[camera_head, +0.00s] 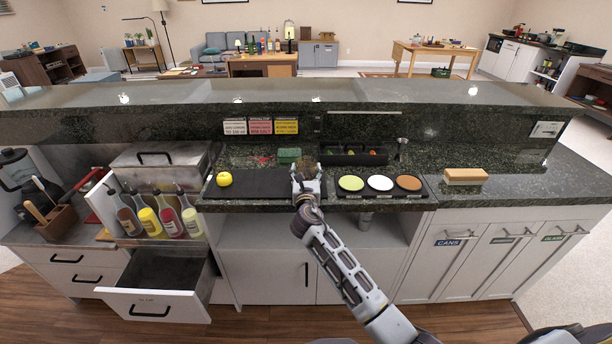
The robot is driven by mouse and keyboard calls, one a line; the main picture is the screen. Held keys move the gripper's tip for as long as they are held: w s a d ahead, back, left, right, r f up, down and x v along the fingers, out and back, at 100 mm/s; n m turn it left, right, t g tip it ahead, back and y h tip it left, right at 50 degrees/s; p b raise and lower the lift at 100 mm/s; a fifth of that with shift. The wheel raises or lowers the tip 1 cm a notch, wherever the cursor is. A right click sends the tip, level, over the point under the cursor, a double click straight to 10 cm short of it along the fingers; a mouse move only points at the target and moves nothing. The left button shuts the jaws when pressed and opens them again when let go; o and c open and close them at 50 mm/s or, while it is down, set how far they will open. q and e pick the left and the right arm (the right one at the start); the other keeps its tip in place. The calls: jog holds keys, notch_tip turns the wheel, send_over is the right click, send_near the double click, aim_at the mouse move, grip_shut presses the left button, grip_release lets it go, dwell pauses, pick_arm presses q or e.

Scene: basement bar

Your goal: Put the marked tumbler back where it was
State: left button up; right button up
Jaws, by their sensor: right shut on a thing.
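My right gripper (308,178) is at the front of the bar counter, by the right end of the black mat (262,184). It is shut on a small, brownish, see-through tumbler (307,164), which is mostly hidden behind the fingers. I cannot make out a mark on it, nor whether its base touches the counter. My left gripper is not in view.
A tray with green, white and brown discs (380,183) lies just right of the gripper. A yellow fruit (224,179) sits at the mat's left end. A black caddy (352,157) stands behind. A drawer (160,284) hangs open at lower left.

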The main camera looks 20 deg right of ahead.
jog(key=shift+f, duration=0.15)
jog(key=o, duration=1.2)
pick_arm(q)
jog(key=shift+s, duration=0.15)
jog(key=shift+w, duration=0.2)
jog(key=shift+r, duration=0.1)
pick_arm(e)
jog(key=shift+s, duration=0.1)
